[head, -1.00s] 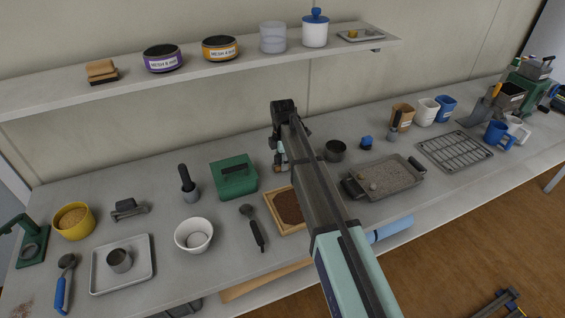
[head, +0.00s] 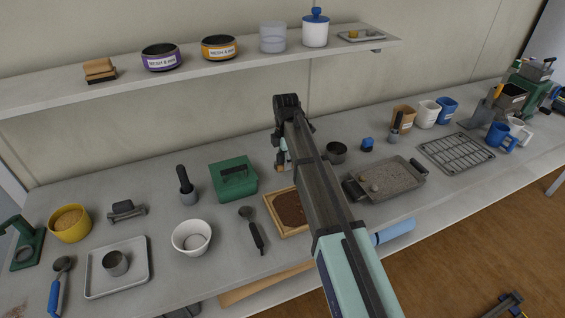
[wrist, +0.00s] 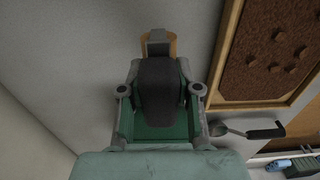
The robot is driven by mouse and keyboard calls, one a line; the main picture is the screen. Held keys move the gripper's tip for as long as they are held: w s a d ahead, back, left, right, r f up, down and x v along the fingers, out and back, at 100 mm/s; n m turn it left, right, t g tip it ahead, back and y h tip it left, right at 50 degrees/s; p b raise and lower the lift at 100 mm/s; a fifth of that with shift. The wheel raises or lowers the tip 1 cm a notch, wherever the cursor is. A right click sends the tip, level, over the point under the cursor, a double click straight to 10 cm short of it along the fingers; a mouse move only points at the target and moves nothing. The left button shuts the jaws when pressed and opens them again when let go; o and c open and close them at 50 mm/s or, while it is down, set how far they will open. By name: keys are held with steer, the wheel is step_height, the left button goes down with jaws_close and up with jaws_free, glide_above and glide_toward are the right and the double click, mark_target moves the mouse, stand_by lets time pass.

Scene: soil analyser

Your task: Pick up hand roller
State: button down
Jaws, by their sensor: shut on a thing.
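My gripper (head: 282,150) is above the back of the bench, between the green box and the framed tray of soil, partly hidden by my arm in the head view. In the wrist view, its two fingers (wrist: 160,88) are shut on the hand roller (wrist: 160,98). A dark, broad part of the roller lies between the fingers, with a grey and orange-brown end beyond it. In the head view only a small orange-brown bit of the roller (head: 279,168) shows below the fingers. The rest is hidden.
The green box (head: 233,180) with a black handle stands just left of my gripper. The wooden soil tray (head: 290,210) and a dark-handled scoop (head: 252,230) lie in front. The wall shelf (head: 210,70) runs above.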

steer(key=s+d+b, duration=0.1)
steer(key=s+d, duration=0.1)
steer(key=s, duration=0.2)
steer(key=s+d+b, duration=0.1)
steer(key=s+d, duration=0.1)
steer(key=s, duration=0.3)
steer(key=s+d+b, duration=0.1)
steer(key=s+d, duration=0.1)
steer(key=s, duration=0.2)
steer(key=shift+s+d, duration=0.2)
steer(key=shift+d, duration=0.15)
steer(key=shift+s+d, duration=0.1)
steer(key=shift+s, duration=0.1)
steer(key=c, duration=1.8)
jaws_free()
steer(key=shift+r, duration=0.1)
